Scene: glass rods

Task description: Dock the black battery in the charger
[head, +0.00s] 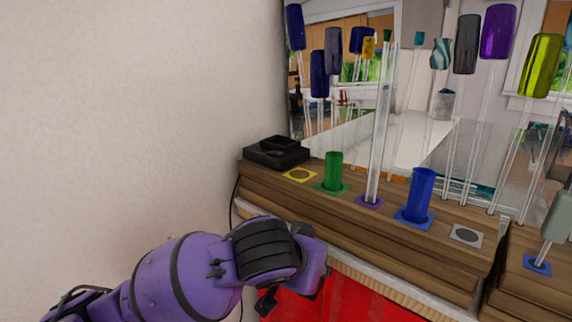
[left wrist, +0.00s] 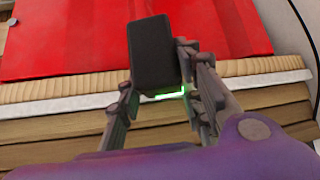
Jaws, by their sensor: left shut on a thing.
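The black battery (left wrist: 152,52) is a dark block between the two fingers of my left gripper (left wrist: 157,82) in the left wrist view. The fingers are shut on its sides, over the edge of the wooden shelf. In the head view my left gripper (head: 295,288) is low, in front of the shelf, and the battery cannot be made out there. The black charger (head: 277,151), a low box with a raised top, sits on the shelf's far left end, beyond and above my gripper. My right gripper is not in view.
The wooden shelf (head: 400,250) carries a green cylinder (head: 333,172), a blue cylinder (head: 421,195) and a clear rod (head: 378,150), right of the charger. Several glass rods with coloured ends stand behind. A white wall (head: 120,120) is left; a red surface (left wrist: 60,35) lies below.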

